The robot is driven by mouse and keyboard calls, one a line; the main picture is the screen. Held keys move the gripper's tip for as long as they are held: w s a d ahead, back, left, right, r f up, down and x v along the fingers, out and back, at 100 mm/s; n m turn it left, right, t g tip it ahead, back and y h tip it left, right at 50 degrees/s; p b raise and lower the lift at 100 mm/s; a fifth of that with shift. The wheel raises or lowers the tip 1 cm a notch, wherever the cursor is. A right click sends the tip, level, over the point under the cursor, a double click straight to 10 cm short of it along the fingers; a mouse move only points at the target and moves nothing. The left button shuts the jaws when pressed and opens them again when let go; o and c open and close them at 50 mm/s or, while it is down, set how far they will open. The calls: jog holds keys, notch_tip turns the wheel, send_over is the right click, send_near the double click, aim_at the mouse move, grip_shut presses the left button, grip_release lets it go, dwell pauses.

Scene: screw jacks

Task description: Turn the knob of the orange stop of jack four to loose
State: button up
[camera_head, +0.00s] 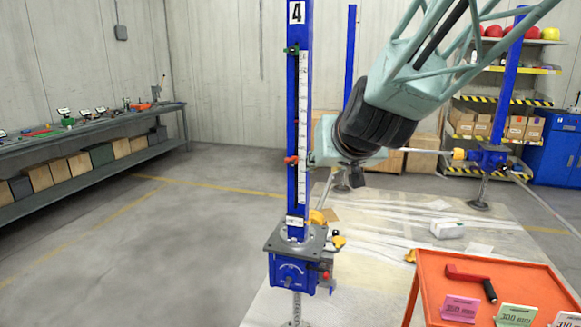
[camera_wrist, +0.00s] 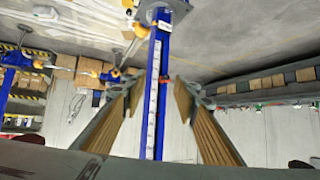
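Jack four is a blue upright column (camera_head: 296,110) with a white number 4 plate and a white scale. Its orange-red stop (camera_head: 291,160) sits about mid-height, with a green stop (camera_head: 291,50) higher up. My gripper (camera_head: 313,158) is just right of the column at the orange stop's height, its fingers mostly hidden by my wrist. In the wrist view the column (camera_wrist: 152,110) runs between the two spread fingers of my gripper (camera_wrist: 160,80), which look open. The orange stop's knob is too small to read, and I cannot tell whether a finger touches it.
The grey base plate (camera_head: 295,240) and blue gearbox (camera_head: 292,272) are below. An orange table (camera_head: 525,285) with a red crank (camera_head: 470,275) and cards stands front right. Another jack (camera_head: 490,157) is at the right. A workbench (camera_head: 85,130) lines the left wall. The floor left of the column is clear.

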jog(key=w+a+f+t+h, duration=0.1)
jog(key=w+a+f+t, duration=0.1)
jog(key=w+a, duration=0.35)
jog(key=w+a+f+t+h, duration=0.1)
jog(key=w+a+f, duration=0.1)
jog(key=w, duration=0.6)
jog(key=t+h, duration=0.3)
send_near(291, 165)
jog(key=s+r, duration=0.1)
jog(key=s, duration=0.3)
jog(key=shift+s+a+f+m+h+p, duration=0.2)
jog(key=shift+a+f+m+h+p, duration=0.15)
jog(key=shift+a+f+h, duration=0.4)
jog(key=shift+w+y, duration=0.2)
jog(key=shift+y, duration=0.05)
jog(key=shift+w+d+b, duration=0.35)
jog(key=shift+w+d, duration=0.1)
jog(key=shift+w, duration=1.75)
jog(key=shift+w+d+b, duration=0.3)
jog(key=shift+w+d, duration=0.15)
jog(key=shift+w, duration=1.7)
jog(key=shift+w+d+b, duration=0.35)
jog(key=shift+w+d, duration=0.1)
jog(key=shift+w, duration=1.75)
jog(key=c, duration=0.9)
